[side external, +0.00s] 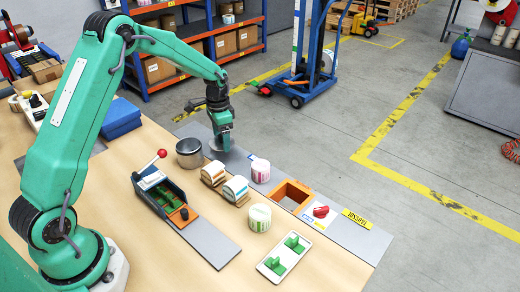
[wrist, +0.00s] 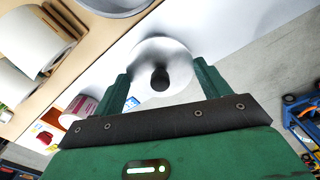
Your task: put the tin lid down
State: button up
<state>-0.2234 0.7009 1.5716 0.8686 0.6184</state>
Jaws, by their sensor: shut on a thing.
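The tin lid (wrist: 147,52) is a shiny silver disc with a dark knob (wrist: 160,77). My gripper (wrist: 163,85) has one green finger on either side of it in the wrist view and is shut on it. In the side view my gripper (side external: 219,137) points down, and the lid (side external: 216,147) shows as a small grey shape below it, over or on the grey strip; I cannot tell if it touches. The grey metal tin (side external: 189,154) stands just left of the lid. Its rim (wrist: 112,6) shows at the top of the wrist view.
Label rolls in wooden holders (side external: 213,183), a pink-marked roll (side external: 260,171) and a green-marked roll (side external: 259,218) stand to the right. An orange square frame (side external: 291,192), a red knob (side external: 320,211) and a lever device (side external: 168,195) are nearby. The grey strip (side external: 238,158) follows the table's far edge.

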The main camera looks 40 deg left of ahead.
jog(key=shift+f, duration=1.25)
jog(key=shift+f, duration=0.15)
jog(key=o, duration=1)
jog(key=shift+c, duration=0.2)
notch_tip(320, 180, up, 11)
jog(key=shift+r, duration=0.7)
